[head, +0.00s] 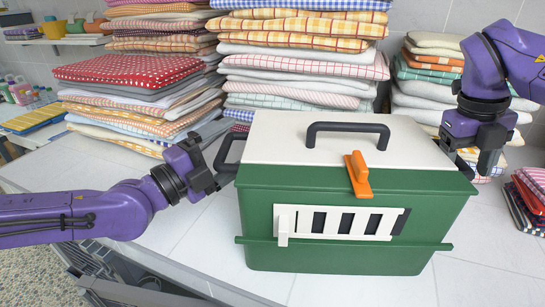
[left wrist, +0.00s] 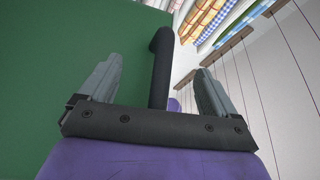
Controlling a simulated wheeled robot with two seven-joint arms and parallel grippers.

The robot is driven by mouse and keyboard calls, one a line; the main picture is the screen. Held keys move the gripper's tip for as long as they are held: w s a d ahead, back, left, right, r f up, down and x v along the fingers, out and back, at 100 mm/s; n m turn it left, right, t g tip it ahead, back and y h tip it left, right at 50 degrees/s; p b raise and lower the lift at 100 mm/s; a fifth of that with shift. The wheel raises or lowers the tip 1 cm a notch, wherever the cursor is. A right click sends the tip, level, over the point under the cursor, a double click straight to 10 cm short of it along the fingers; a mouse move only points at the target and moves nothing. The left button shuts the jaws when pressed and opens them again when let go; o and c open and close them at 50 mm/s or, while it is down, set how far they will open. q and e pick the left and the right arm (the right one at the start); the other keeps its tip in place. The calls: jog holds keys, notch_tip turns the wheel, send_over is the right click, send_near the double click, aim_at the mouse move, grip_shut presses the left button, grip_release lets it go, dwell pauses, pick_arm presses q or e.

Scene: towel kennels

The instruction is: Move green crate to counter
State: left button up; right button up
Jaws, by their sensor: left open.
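The green crate (head: 352,258) has a white lid (head: 420,145), a dark top handle (head: 348,128), an orange latch (head: 358,175) and a white slotted front panel. It stands upright on a pale tiled surface (head: 200,245). A dark side handle (head: 228,150) sticks out on its left. My left gripper (head: 219,160) is at that handle, open. In the left wrist view, the handle (left wrist: 160,65) stands between its two spread fingers, beside the green wall (left wrist: 60,70). My right gripper (head: 478,160) is by the crate's right end; its jaw gap is unclear.
Tall stacks of folded towels (head: 300,55) stand close behind the crate, with another stack (head: 435,75) at the back right. Folded cloths (head: 530,200) lie at the right edge. A shelf with pots (head: 70,38) and small bottles (head: 25,92) are at the far left.

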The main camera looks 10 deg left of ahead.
pick_arm(q)
jog(key=shift+s+d, duration=0.2)
jog(key=shift+d, duration=0.05)
pick_arm(e)
jog(key=shift+a+f, duration=0.15)
jog(key=shift+a, duration=0.25)
jog(key=shift+c, duration=0.4)
pick_arm(q)
jog(key=shift+a, duration=0.1)
pick_arm(e)
jog(key=shift+o, duration=0.4)
jog(key=v, duration=1.1)
pick_arm(q)
jog(key=shift+w, duration=0.15)
pick_arm(e)
jog(key=shift+w+r, duration=0.1)
jog(key=shift+r, duration=0.45)
pick_arm(q)
jog(key=shift+r, duration=0.1)
